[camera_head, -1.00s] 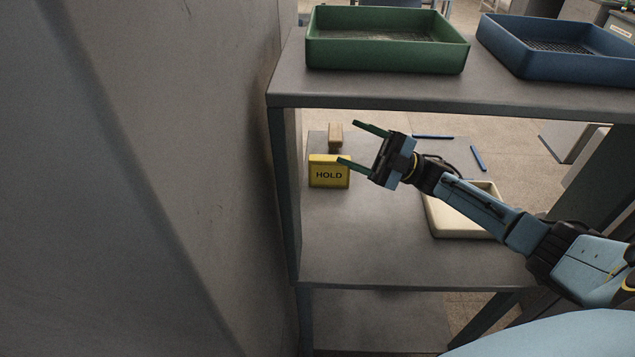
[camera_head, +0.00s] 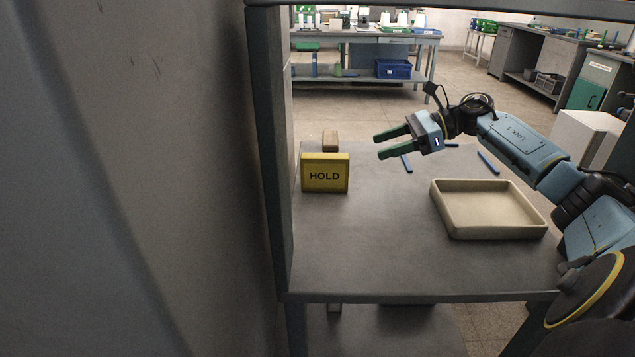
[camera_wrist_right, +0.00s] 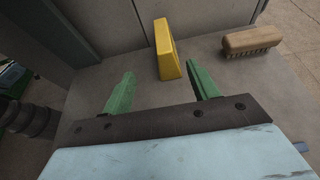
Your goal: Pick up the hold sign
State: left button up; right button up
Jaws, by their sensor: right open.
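The yellow hold sign (camera_head: 325,173) stands upright on the left part of the grey shelf, its black HOLD lettering facing me. In the right wrist view the sign (camera_wrist_right: 166,50) shows edge-on, beyond and between the fingertips. My right gripper (camera_head: 379,146) is open and empty, to the right of the sign and apart from it. Its green fingers point left towards the sign; they also show in the right wrist view (camera_wrist_right: 163,83). My left gripper is not in view.
A wooden brush (camera_head: 330,140) lies just behind the sign, and it shows bristles in the right wrist view (camera_wrist_right: 252,41). A cream tray (camera_head: 490,232) sits at the right of the shelf (camera_head: 370,260). A grey wall and post (camera_head: 266,150) stand close on the left.

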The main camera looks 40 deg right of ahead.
aim_at(332, 161)
jog(key=x, duration=0.8)
jog(key=shift+d+b, duration=0.1)
jog(key=shift+b, duration=0.3)
jog(key=x, duration=0.2)
jog(key=b+x, duration=0.1)
jog(key=x, duration=0.1)
jog(key=shift+w+f, duration=0.15)
jog(key=shift+w, duration=0.2)
jog(key=shift+w+a+f, duration=0.15)
jog(key=shift+w+a, duration=0.15)
jog(key=shift+w, duration=0.05)
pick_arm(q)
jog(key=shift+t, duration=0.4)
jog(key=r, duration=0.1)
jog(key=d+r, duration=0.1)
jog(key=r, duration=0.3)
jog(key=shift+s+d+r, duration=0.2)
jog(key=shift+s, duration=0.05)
pick_arm(e)
jog(key=c, duration=1.1)
